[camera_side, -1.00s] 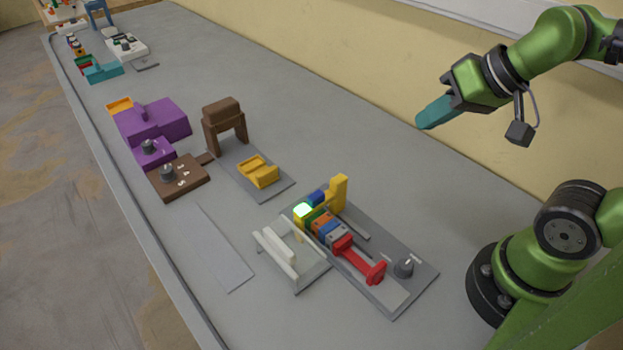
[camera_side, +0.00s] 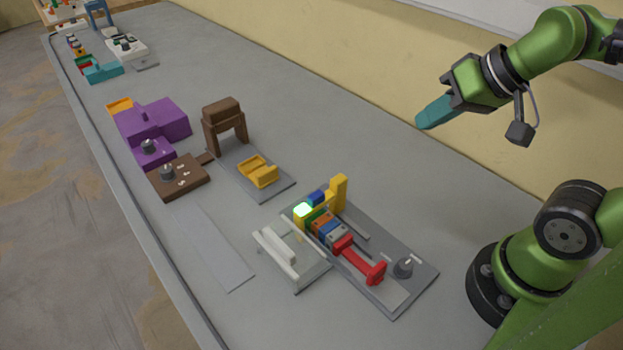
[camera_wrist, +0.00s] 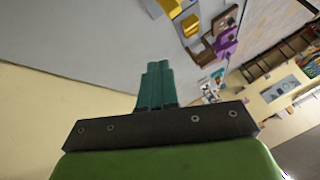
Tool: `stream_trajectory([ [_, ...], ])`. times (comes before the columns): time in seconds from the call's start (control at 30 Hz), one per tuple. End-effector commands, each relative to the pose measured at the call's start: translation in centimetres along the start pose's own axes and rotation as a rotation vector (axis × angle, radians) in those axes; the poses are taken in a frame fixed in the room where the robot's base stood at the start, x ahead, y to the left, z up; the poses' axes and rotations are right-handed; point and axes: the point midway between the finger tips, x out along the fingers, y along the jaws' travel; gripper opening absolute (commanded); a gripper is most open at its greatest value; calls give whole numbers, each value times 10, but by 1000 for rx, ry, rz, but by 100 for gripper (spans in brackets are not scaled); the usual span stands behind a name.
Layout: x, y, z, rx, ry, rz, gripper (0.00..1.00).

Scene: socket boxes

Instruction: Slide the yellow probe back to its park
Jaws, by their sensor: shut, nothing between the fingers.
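My gripper (camera_side: 420,124) is high above the table at the right, far from the probe, shut and empty. Its teal fingers (camera_wrist: 156,84) lie together in the wrist view. Whether the probe touches a block is too small to tell.
A white clear-sided holder (camera_side: 290,258) stands left of the base plate, and a grey knob (camera_side: 403,267) sits at its right end. A brown arch (camera_side: 224,125), yellow tray (camera_side: 258,171), brown dial box (camera_side: 178,177) and purple box (camera_side: 155,120) stand farther back. Table below my gripper is clear.

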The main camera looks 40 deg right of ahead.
Motion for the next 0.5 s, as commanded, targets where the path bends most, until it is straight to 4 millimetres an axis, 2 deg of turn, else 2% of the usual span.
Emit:
stream_trajectory([
  [0.47, 0, 0, 0, 0, 0, 0, 0],
  [0.5, 0, 0, 0, 0, 0, 0, 5],
])
